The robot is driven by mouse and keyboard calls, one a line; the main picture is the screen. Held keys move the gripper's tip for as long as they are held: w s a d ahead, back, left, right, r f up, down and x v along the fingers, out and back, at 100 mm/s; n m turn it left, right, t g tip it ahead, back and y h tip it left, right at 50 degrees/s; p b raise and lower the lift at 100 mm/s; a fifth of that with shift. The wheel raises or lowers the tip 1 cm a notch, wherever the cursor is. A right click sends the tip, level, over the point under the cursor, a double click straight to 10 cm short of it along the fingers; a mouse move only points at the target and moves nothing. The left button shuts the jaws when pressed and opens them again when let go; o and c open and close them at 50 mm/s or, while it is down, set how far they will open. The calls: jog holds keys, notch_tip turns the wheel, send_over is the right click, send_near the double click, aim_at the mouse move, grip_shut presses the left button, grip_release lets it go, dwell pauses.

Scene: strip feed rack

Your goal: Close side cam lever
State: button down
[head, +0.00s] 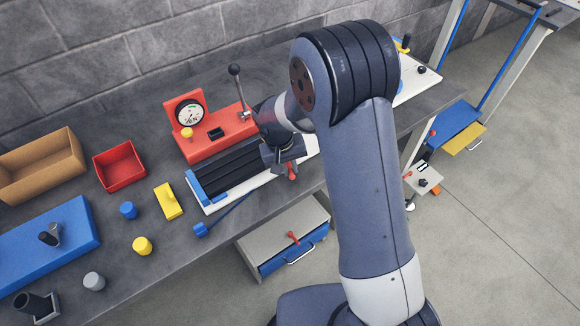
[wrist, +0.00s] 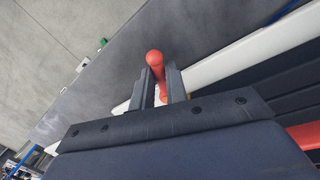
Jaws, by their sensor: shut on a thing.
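The side cam lever (wrist: 155,60) is red with a rounded knob end. In the wrist view it stands between my gripper's two fingers (wrist: 159,84), which are shut on it. In the head view a small red part of the lever (head: 292,174) shows just below my gripper (head: 285,160), at the front edge of the strip feed rack. The rack (head: 206,203) has a white base, dark parallel strips and blue end blocks. My wrist and forearm hide its right part. The lever's pivot is mostly hidden.
A red gauge unit (head: 205,143) with an upright black-knobbed lever (head: 237,85) stands close behind the rack. A red bin (head: 118,166), yellow block (head: 168,201) and several small cylinders sit left.

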jog(key=m, duration=0.1)
jog(key=a+m+b, duration=0.1)
jog(key=m, duration=0.1)
jog(key=shift+f+g, duration=0.1)
jog(key=shift+g, duration=0.2)
jog(key=m, duration=0.1)
jog(key=a+m+b, duration=0.1)
jog(key=shift+w+m, duration=0.25)
jog(key=shift+m, duration=0.15)
jog(key=m, duration=0.2)
jog(key=m+g, duration=0.1)
jog(key=shift+w+a+b, duration=0.25)
jog(key=shift+a+b, duration=0.05)
jog(key=shift+a, duration=0.05)
jog(key=shift+w+a+m+y, duration=0.15)
jog(key=shift+m, duration=0.55)
jog(key=shift+w+a+m+y, duration=0.15)
jog(key=shift+m, duration=0.55)
jog(key=c, duration=1.4)
grip_release()
